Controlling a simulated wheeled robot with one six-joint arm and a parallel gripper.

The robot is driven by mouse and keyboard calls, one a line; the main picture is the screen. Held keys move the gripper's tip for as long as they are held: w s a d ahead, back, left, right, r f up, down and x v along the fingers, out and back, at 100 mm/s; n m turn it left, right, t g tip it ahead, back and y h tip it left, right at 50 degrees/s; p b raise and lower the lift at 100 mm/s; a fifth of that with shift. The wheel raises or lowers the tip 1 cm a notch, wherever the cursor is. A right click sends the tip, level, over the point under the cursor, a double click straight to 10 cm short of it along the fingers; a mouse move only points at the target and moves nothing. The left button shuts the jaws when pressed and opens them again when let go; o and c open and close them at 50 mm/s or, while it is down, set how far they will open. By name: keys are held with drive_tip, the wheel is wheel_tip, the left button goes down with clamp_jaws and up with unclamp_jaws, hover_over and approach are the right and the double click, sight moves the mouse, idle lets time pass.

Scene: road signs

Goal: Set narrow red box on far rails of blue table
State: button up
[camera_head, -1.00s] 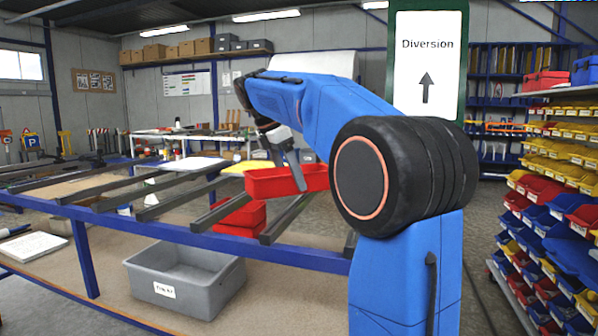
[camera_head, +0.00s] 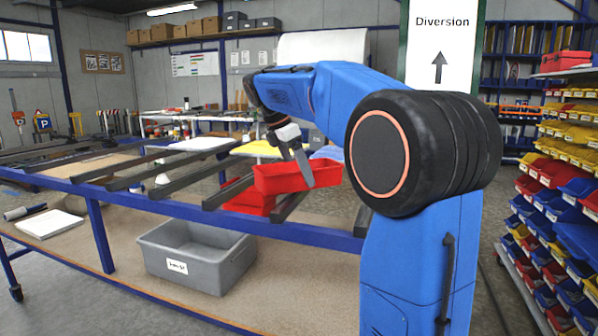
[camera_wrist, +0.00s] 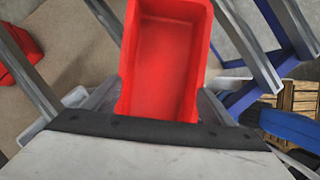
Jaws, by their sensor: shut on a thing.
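A narrow red box (camera_head: 275,179), open at the top, is held above the rails of the blue table (camera_head: 140,205). My gripper (camera_head: 306,172) is shut on it; one finger shows against its near side in the head view. In the wrist view the box (camera_wrist: 165,60) fills the upper middle, empty inside, between the two fingers (camera_wrist: 160,105). Dark grey rails (camera_head: 228,190) run across the table's blue frame. In the head view the held box partly covers another red box (camera_head: 248,203), low among the rails; whether the held box touches a rail cannot be told.
A grey bin (camera_head: 195,258) stands on the table's lower shelf, with a white pad (camera_head: 48,224) to its left. Shelves of coloured bins (camera_head: 555,200) stand at the right. A Diversion sign (camera_head: 440,50) stands behind my arm.

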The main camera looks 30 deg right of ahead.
drive_tip(key=shift+f, duration=0.55)
drive_tip(key=o, duration=1.3)
drive_tip(key=shift+v, duration=8.65)
drive_tip(key=shift+d, duration=0.1)
